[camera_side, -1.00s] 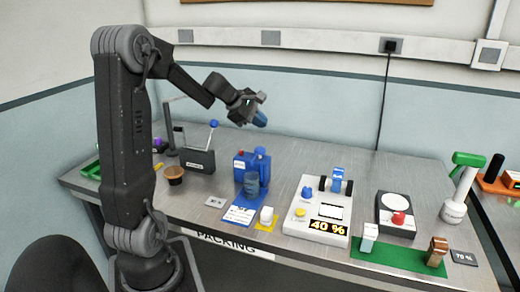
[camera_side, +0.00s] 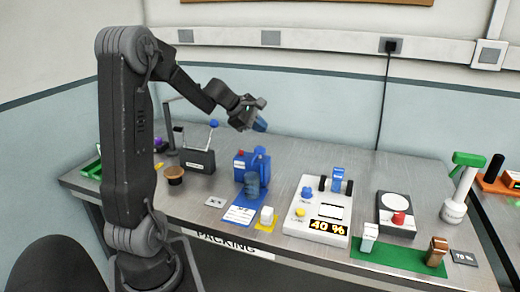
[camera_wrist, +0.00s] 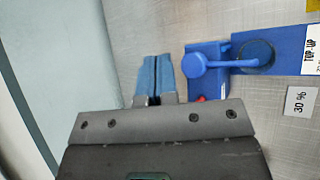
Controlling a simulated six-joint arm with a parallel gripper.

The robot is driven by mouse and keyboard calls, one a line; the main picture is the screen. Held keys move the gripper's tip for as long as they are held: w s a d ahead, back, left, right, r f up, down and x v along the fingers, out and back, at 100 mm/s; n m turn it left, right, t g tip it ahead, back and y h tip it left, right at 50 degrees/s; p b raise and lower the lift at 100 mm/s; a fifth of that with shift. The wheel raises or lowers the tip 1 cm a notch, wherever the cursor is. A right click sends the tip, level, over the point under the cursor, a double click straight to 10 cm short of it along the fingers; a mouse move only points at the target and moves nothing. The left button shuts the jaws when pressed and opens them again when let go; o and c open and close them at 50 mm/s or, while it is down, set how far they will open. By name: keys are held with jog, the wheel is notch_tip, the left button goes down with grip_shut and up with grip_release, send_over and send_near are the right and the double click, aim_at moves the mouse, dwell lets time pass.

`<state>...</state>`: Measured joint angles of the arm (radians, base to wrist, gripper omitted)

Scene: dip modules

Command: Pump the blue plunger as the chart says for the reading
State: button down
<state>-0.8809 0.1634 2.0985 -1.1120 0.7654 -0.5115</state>
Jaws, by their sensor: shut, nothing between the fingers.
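The blue dispenser (camera_side: 240,165) stands on the bench, with its blue plunger (camera_side: 260,152) on top. In the wrist view the round plunger head (camera_wrist: 194,65) has a spout reaching right over a dark blue cup (camera_wrist: 256,52). The cup (camera_side: 251,183) stands in front of the dispenser in the side view. A chart card (camera_side: 240,215) lies before it; its small print is unreadable. The white console's display (camera_side: 328,227) reads 40 %. My gripper (camera_side: 260,125) is shut and empty, above the dispenser and apart from it. Its blue fingertips (camera_wrist: 153,80) lie left of the plunger head.
A 30 % card (camera_wrist: 300,101) lies beside the chart. A dark box with a blue-knobbed lever (camera_side: 214,124) stands left of the dispenser. A scale-like device with a red button (camera_side: 398,218) is right. The bench behind the console is clear.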

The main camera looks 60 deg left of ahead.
aim_at(260, 149)
jog(key=shift+f, duration=2)
jog(key=shift+f, duration=0.15)
dwell(0.4)
jog(key=shift+f, duration=0.25)
jog(key=shift+f, duration=0.95)
dwell(0.9)
jog(key=shift+r, duration=1.35)
jog(key=shift+r, duration=0.1)
jog(key=shift+r, duration=2.45)
